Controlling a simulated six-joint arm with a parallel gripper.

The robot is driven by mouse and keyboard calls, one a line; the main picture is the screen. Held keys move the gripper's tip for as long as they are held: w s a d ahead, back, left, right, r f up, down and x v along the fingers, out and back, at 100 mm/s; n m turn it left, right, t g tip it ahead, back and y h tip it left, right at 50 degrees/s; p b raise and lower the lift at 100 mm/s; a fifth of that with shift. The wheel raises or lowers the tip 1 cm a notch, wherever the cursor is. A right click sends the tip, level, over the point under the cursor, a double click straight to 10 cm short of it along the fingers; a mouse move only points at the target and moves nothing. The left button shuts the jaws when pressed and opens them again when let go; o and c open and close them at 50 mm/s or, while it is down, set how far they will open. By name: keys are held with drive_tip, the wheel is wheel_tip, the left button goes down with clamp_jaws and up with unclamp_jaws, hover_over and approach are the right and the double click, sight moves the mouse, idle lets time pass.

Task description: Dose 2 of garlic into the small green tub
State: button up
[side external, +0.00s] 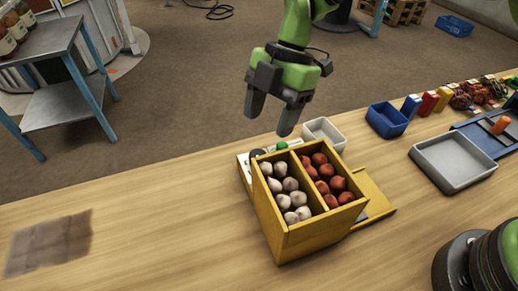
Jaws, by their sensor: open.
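A yellow wooden box (290,240) with two compartments stands on the table. Its left compartment holds several white garlic bulbs (290,184); its right one holds several red round items (322,172). My gripper (270,121) points down, open and empty, above and behind the box's back edge, apart from the garlic. A small round green thing (282,145) shows just behind the box, partly hidden; I cannot tell if it is a tub. No clear green tub shows. A small pale grey tub (324,131) stands behind the box.
A blue tub (386,121), small blue, red (428,103) and yellow blocks, and a grey tray (454,162) stand to the right. A yellow board (374,197) juts out right of the box. A brown patch (50,243) lies at left. The table between is clear.

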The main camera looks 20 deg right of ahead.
sight(259, 154)
drive_tip(key=x, duration=0.7)
drive_tip(key=shift+s+a+f, duration=0.1)
drive_tip(key=shift+f, duration=0.15)
drive_tip(key=c, duration=0.9)
